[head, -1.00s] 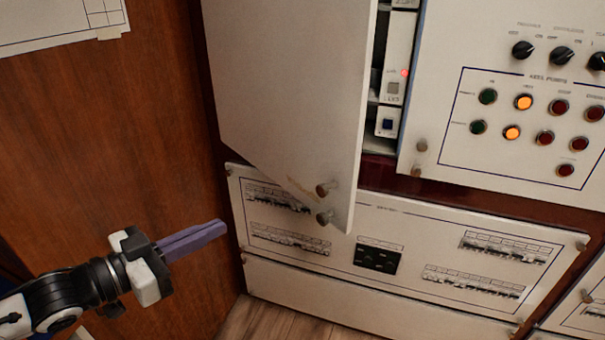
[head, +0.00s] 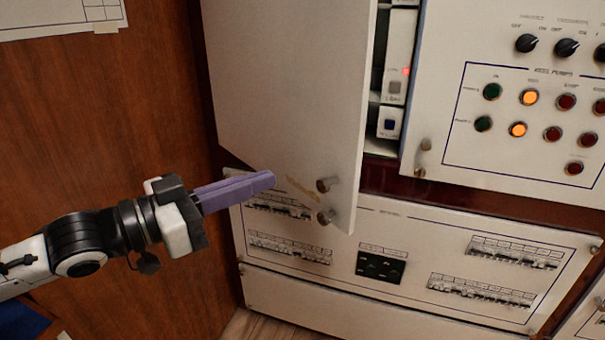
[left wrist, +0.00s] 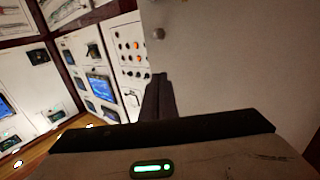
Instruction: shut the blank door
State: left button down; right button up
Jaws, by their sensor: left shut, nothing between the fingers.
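The blank door (head: 285,80) is a plain off-white panel in the head view, standing ajar, with a gap along its right edge. The door also fills the right of the left wrist view (left wrist: 225,60), with one knob showing. My left gripper (head: 272,180) has purple fingers, shut and empty. In the head view its tips overlap the door's lower part, left of the knobs; I cannot tell whether they touch it. My right gripper is not in view.
Behind the gap are modules with a red light (head: 406,71). A pump panel (head: 500,150) with knobs and lit buttons is to the right. A breaker panel (head: 420,235) lies below the door. A wooden wall (head: 100,120) stands at the left.

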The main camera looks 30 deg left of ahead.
pick_arm(q)
jog(key=x, duration=0.9)
dwell(0.5)
dwell(0.4)
